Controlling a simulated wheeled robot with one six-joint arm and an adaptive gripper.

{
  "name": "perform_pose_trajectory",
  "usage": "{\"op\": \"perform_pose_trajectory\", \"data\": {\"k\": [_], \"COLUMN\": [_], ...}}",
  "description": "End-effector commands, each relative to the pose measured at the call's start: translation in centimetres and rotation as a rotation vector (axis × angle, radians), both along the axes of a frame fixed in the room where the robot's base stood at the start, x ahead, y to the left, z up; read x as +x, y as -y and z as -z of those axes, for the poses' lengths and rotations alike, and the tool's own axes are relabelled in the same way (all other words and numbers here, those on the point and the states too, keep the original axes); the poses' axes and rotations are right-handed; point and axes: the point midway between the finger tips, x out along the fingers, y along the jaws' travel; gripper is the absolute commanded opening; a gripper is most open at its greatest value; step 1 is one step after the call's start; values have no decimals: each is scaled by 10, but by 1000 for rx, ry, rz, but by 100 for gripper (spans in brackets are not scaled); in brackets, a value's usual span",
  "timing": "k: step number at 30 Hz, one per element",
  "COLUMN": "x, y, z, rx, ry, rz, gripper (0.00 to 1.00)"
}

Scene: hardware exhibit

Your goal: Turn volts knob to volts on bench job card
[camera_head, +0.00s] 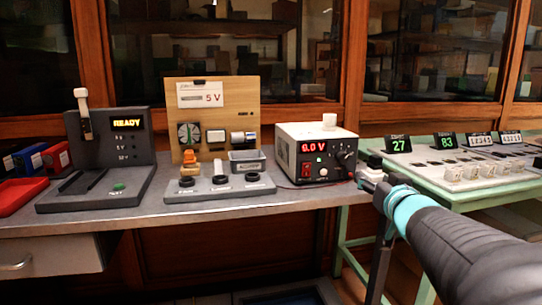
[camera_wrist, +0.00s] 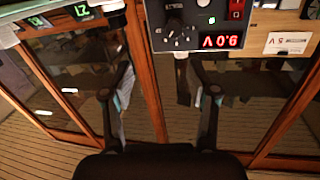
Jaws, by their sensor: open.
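The bench power supply (camera_head: 315,150) is a pale box with a black front and a red voltage display, whose first digit I cannot read surely. The dark volts knob (camera_head: 346,157) is on the right of its front; the supply's knob area (camera_wrist: 176,32) shows upside down in the wrist view. The job card (camera_head: 200,96) on the wooden board reads 5 V; it shows in the wrist view (camera_wrist: 290,43). My gripper (camera_head: 371,172) is just right of the supply. In the wrist view my gripper (camera_wrist: 160,93) is open and empty, its fingers apart and clear of the knob.
The grey bench (camera_head: 300,200) carries a wooden board (camera_head: 240,105), a dark panel reading READY (camera_head: 125,125) and a red tray (camera_head: 18,193). A green table (camera_head: 480,190) with displays stands at the right. Wood-framed glass cabinets are behind.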

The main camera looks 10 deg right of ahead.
Motion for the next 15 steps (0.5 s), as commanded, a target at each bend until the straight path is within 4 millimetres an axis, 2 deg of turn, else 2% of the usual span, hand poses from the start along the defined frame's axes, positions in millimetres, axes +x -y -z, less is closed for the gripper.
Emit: {"op": "perform_pose_trajectory", "data": {"k": [1,6,11,15], "x": [4,9,12,26], "y": [6,8,7,5], "z": [-2,-4,-4,-3], "rx": [12,53,70,70], "ry": [16,45,50,51], "rz": [-35,-149,-191,-197], "gripper": [59,59,59,59]}}
